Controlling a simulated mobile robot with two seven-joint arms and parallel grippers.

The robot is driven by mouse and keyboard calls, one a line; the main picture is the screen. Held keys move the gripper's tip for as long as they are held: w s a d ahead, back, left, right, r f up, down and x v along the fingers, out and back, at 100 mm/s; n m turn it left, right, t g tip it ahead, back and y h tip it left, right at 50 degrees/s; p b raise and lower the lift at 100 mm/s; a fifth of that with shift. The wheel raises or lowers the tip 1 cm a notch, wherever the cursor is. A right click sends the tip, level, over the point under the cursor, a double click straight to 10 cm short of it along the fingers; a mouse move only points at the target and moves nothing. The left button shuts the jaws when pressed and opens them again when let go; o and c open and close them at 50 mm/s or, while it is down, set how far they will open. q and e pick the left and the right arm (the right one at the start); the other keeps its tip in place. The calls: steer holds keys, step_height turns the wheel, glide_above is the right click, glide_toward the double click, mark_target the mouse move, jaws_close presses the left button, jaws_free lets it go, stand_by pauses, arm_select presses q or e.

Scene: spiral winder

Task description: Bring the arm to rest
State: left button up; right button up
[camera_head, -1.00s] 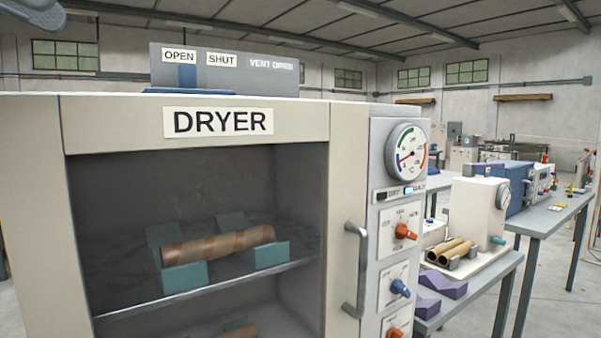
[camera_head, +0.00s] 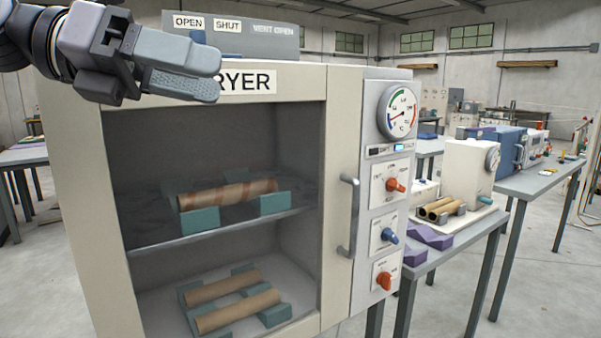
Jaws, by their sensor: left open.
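My left gripper (camera_head: 184,72) comes in from the upper left, in front of the top of the dryer (camera_head: 340,120). It is open, and nothing shows between its fingers. It hides part of the dryer's name label (camera_head: 250,83). My right gripper is not in view.
A striped tube (camera_head: 228,194) lies on teal cradles on the dryer's upper shelf; two plain tubes (camera_head: 238,311) lie below. The dryer's handle (camera_head: 348,215) sticks out at its right. A grey table (camera_head: 535,182) with machines stands to the right. Floor shows at left.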

arm_select(q)
steer(key=w+d+f+n+h, duration=0.2)
steer(key=d+f+n+h, duration=0.15)
steer(key=f, duration=0.35)
steer(key=w+d+f+n+h, duration=0.25)
steer(key=d+f+n, duration=0.2)
steer(key=f, duration=0.25)
steer(key=w+a+f+n+t+y, duration=0.1)
steer(key=a+f+n+t+y, duration=0.15)
steer(key=f+n+t, duration=0.6)
steer(key=w+a+f+n+t+y, duration=0.1)
steer(key=f+n+t+y, duration=0.3)
steer(key=f+n, duration=0.7)
steer(key=s+a+f+n+t+y+p, duration=0.1)
steer(key=s+a+f+n+y, duration=0.25)
steer(key=f+n, duration=0.35)
steer(key=s+a+f+n+y, duration=0.2)
steer(key=a+f+n+y, duration=0.15)
steer(key=f, duration=0.55)
steer(key=s+a+f+n+g+y, duration=0.2)
steer(key=s+a+f+n, duration=0.1)
steer(key=s+f, duration=0.5)
steer(key=s+a+f+n+g+y, duration=0.3)
steer(key=s+a+f, duration=0.1)
steer(key=s+f, duration=0.4)
steer(key=shift+s+g, duration=0.15)
steer(key=shift+g, duration=0.2)
